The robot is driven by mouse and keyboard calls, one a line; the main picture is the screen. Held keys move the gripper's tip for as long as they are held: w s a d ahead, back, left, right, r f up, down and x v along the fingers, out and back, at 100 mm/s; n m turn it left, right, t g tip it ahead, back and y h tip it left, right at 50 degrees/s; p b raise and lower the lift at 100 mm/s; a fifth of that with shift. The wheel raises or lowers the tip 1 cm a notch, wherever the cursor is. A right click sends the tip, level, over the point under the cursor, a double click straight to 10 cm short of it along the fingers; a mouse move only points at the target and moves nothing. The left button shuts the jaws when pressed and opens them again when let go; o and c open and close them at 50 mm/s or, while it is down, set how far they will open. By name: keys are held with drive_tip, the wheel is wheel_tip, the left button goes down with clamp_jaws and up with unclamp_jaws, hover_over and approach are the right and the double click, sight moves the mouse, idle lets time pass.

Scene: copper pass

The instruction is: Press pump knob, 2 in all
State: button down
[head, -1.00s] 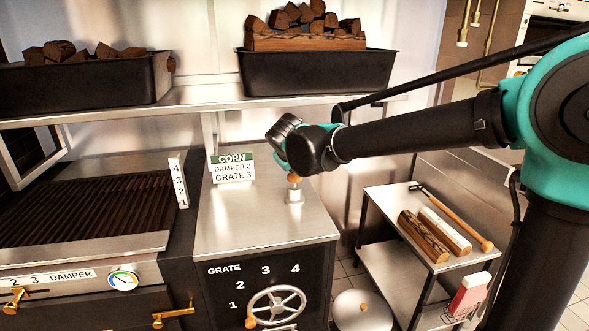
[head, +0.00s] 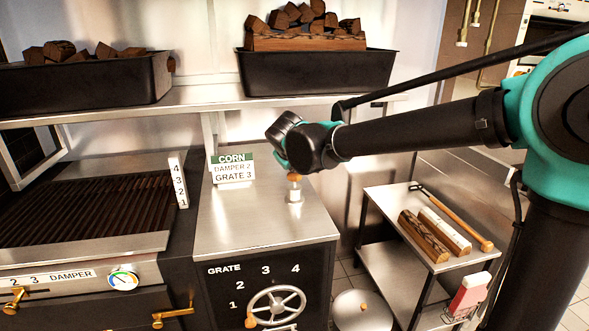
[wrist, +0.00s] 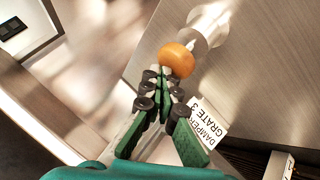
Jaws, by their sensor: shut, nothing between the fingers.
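The pump knob (head: 295,178) is a small orange-brown ball on top of a short pale metal pump (head: 295,194), which stands upright on the steel counter. It also shows in the wrist view (wrist: 177,60), right at the fingertips. My gripper (wrist: 163,72) has its green-and-grey fingers closed together, with nothing held between them. The fingertips are at the knob's near side in the wrist view and look to be touching it, though a small gap cannot be ruled out. In the head view my wrist hides most of the fingers above the knob.
A sign (head: 232,169) reading corn, damper 2, grate 3 stands left of the pump. A grill (head: 90,210) is at left, a grate wheel (head: 277,306) on the cabinet front. A shelf (head: 200,103) with wood-filled trays runs above. A side cart (head: 385,215) holds logs and a tool.

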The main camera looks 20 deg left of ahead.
drive_tip(key=shift+r, duration=1.55)
drive_tip(key=shift+r, duration=0.1)
drive_tip(key=shift+r, duration=2.4)
drive_tip(key=d+f+m+g+h, duration=0.15)
drive_tip(key=d+f, duration=0.35)
drive_tip(key=d, duration=0.5)
drive_tip(key=s+d+f+m, duration=0.1)
drive_tip(key=d+f+m, duration=0.2)
drive_tip(key=d+f, duration=0.5)
drive_tip(key=d+f+m+g+h, duration=0.1)
drive_tip(key=d+f+m, duration=0.15)
drive_tip(key=d, duration=1.05)
drive_tip(key=s+d+f+m+g, duration=0.2)
drive_tip(key=s+d+f+m, duration=0.2)
drive_tip(key=s+d+f, duration=1)
drive_tip(key=s, duration=0.3)
drive_tip(key=shift+d+f+m, duration=0.25)
drive_tip(key=shift+f+m, duration=0.05)
